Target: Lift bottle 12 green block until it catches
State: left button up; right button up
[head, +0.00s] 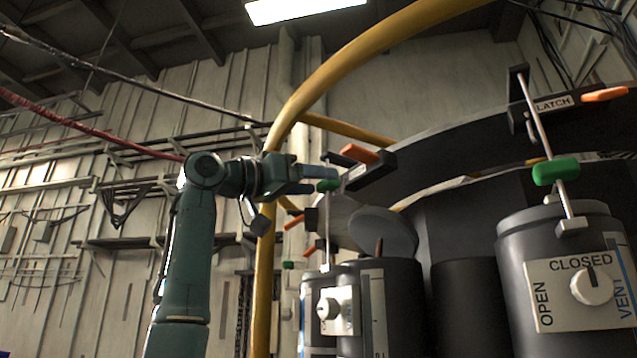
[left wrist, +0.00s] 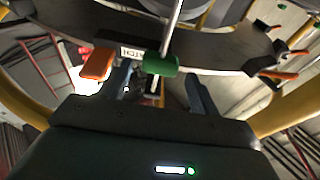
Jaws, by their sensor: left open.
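A green block (head: 328,186) sits on a thin upright rod above the dark bottles at mid-picture in the head view. My left gripper (head: 322,181) is open, with its fingertips at this block. In the left wrist view the green block (left wrist: 161,65) lies between the tips of my left gripper's two fingers (left wrist: 159,80), with a gap on both sides. I cannot tell how deep it sits between them. An orange latch handle (head: 360,153) is just above and right of the block; it also shows in the left wrist view (left wrist: 97,64). No bottle number is legible. My right gripper is not in view.
A dark bottle (head: 510,255) at the right has its own green block (head: 555,171), a LATCH plate (head: 553,104) and a dial panel (head: 580,290). A yellow curved pipe (head: 300,100) passes close behind my left gripper. A dark curved rail (head: 450,150) runs above the bottles.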

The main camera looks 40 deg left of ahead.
pick_arm(q)
jog(key=shift+b+v, duration=0.35)
jog(key=shift+v, duration=1.15)
jog(key=b+v, duration=0.1)
jog(key=v, duration=0.3)
jog(key=shift+s, duration=0.1)
